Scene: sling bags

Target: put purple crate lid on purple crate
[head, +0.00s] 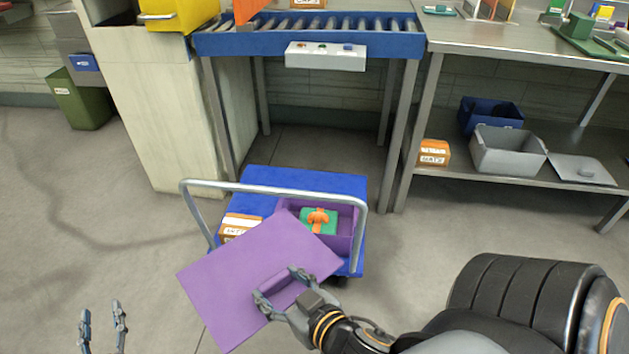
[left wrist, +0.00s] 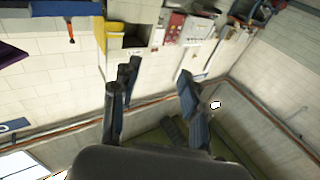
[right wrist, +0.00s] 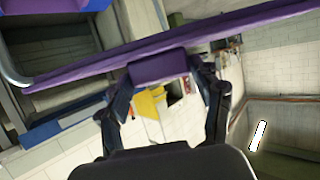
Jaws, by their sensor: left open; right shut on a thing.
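The purple crate lid (head: 250,265) is a flat purple panel with a raised handle, held tilted in front of the cart in the head view. My right gripper (head: 280,291) is shut on the lid's handle; the handle also shows between its fingers in the right wrist view (right wrist: 160,67). The purple crate (head: 346,222) stands open on the blue cart, with a green and orange item (head: 319,221) inside. The lid hides the crate's near left part. My left gripper (head: 101,318) is open and empty at the lower left, apart from the lid.
The blue cart (head: 305,180) has a grey push handle (head: 265,188) rising between me and the crate. A cardboard box (head: 240,225) sits left of the crate. A conveyor (head: 310,42) stands behind. A shelf on the right holds a grey crate (head: 508,155) and lid (head: 582,169).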

